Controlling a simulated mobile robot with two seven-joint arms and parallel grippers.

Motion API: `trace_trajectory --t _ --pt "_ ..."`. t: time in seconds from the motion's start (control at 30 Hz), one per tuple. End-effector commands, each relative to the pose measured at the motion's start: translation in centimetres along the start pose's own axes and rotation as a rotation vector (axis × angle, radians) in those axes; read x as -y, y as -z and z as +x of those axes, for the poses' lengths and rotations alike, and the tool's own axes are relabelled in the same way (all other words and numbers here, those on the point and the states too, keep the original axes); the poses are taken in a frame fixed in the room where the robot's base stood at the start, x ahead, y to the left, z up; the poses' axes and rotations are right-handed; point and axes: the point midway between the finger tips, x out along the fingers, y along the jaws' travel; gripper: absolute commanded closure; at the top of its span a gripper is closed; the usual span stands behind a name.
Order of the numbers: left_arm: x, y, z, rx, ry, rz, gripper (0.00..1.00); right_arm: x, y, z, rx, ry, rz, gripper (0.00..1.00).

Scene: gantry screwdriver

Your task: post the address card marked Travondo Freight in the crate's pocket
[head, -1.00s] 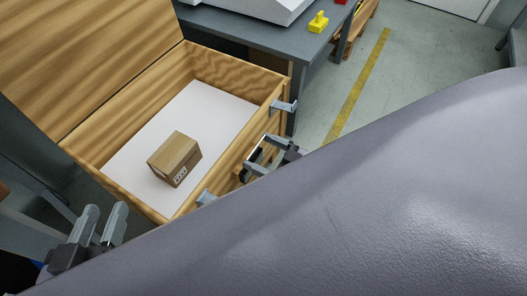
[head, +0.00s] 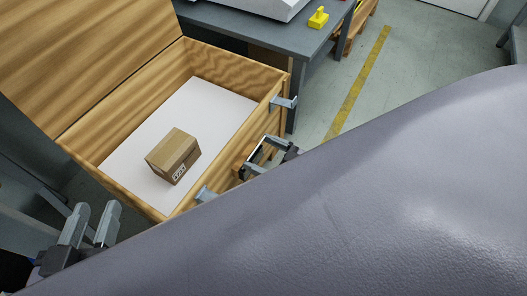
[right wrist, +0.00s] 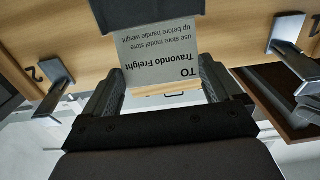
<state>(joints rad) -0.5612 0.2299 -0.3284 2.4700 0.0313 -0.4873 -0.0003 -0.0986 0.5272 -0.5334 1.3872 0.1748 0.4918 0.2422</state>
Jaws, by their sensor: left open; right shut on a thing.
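The address card (right wrist: 162,55) reads "TO Travondo Freight", upside down in the right wrist view. My right gripper (right wrist: 160,88) is shut on its near end, where a pale wooden strip shows. The card's far end is hidden at a dark grey panel (right wrist: 140,10) on the crate's front, apparently the pocket; I cannot tell how deep it sits. In the head view my right gripper (head: 266,156) is at the outside of the front wall of the open wooden crate (head: 232,150). My left gripper (head: 90,226) is open and empty, left of the crate's near corner.
A cardboard box (head: 173,155) lies on the crate's white floor. Metal latches (head: 284,102) stick out from the front wall on both sides of my right gripper. A grey table (head: 262,22) stands behind. My own arm covers the head view's lower right.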

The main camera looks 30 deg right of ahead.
Motion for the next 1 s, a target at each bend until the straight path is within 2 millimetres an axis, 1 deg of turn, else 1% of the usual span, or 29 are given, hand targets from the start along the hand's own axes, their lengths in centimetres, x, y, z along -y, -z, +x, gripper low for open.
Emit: trace_trajectory --t 0.13,0.53,1.0 --pt "0.0 0.2 -0.1 -0.004 0.000 -0.001 0.57 0.0 -0.3 0.1 -0.001 0.000 0.000 0.36" --pt "0.0 0.0 0.0 0.002 0.001 -0.001 0.57 0.0 -1.3 0.0 0.001 0.000 0.000 0.36" --pt "0.0 -0.3 0.0 0.007 0.002 -0.003 0.57 0.0 -1.5 0.0 -0.001 0.001 0.000 0.36"
